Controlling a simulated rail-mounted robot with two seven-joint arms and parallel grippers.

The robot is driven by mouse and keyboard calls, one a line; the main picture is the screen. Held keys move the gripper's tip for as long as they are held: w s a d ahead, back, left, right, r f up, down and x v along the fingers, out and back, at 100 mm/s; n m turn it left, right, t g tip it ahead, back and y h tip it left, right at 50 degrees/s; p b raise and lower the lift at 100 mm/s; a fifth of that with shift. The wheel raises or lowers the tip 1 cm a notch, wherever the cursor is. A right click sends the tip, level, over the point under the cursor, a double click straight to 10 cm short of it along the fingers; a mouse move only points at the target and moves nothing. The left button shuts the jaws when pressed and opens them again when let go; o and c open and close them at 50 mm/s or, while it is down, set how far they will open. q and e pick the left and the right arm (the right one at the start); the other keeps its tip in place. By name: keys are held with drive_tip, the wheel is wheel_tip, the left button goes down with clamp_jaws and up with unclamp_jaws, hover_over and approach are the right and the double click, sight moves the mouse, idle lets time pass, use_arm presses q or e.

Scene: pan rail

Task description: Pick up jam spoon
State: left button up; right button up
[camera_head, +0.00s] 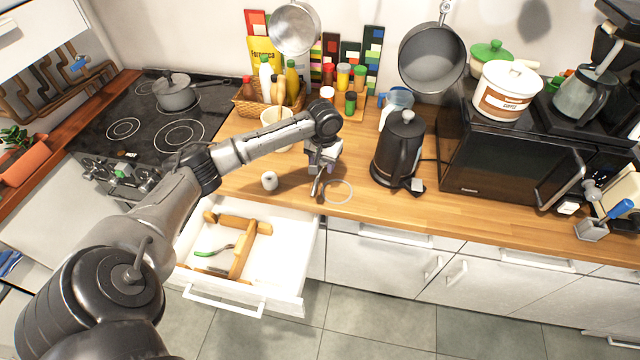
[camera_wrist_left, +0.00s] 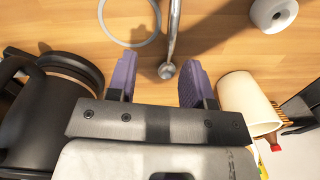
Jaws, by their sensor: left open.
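A thin metal handle with a rounded knob end (camera_wrist_left: 172,35), which looks like the jam spoon, lies on the wooden counter in the left wrist view. Its other end runs out of the top of that view, so the bowl is not seen. My left gripper (camera_head: 319,168) is over the counter near its front edge. In the left wrist view its purple fingers (camera_wrist_left: 160,78) are open. The knob end shows between them, with a gap on each side. In the head view the spoon is small and hard to separate from the fingers. My right gripper is not in view.
A clear ring-shaped thing (camera_head: 339,191) and a white roll (camera_head: 269,180) flank the gripper. A black kettle (camera_head: 398,150) stands to the right, a cream cup (camera_head: 277,118) behind. Below, an open drawer (camera_head: 283,274) holds a wooden divider and a green-handled utensil.

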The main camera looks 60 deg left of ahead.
sight(318, 177)
use_arm(q)
drive_tip(key=shift+n, duration=0.8)
drive_tip(key=a+f, duration=0.1)
drive_tip(key=f, duration=0.2)
drive_tip(key=a+f, duration=0.1)
drive_tip(key=f, duration=0.3)
drive_tip(key=a+f, duration=0.1)
drive_tip(key=f, duration=0.3)
drive_tip(key=shift+w+a+f, duration=0.15)
drive_tip(key=shift+w+a, duration=0.15)
drive_tip(key=shift+a, duration=0.1)
clamp_jaws()
